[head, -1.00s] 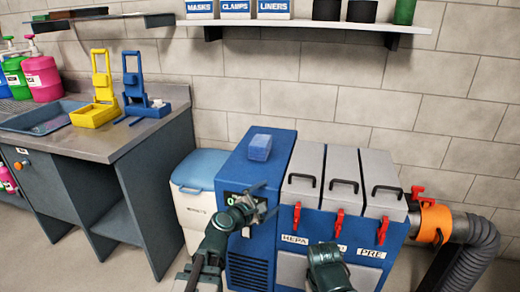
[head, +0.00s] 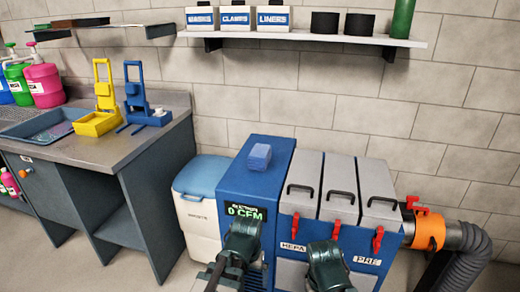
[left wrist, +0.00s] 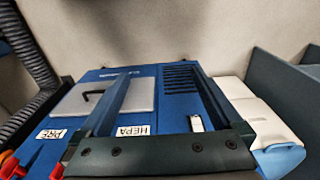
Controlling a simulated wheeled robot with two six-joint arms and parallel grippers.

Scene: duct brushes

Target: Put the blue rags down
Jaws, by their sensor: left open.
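The blue rags (head: 259,157) are a small folded light-blue stack on top of the blue cabinet (head: 230,180). They lie flat, apart from both arms. My left arm's dark green end is in front of the cabinet, below and nearer than the rags; its fingers are hard to see in the head view. In the left wrist view my left gripper (left wrist: 163,75) is open, with its two long fingers spread and nothing between them. The rags do not show there. My right arm is in front of the filter unit in the head view; its fingers do not show.
The filter unit has three grey lids (head: 340,190) with black handles and red latches. An orange collar (head: 428,231) and grey hose are at its right. A white bin with a blue lid (head: 200,175) stands left. A counter (head: 95,145) holds yellow and blue stands.

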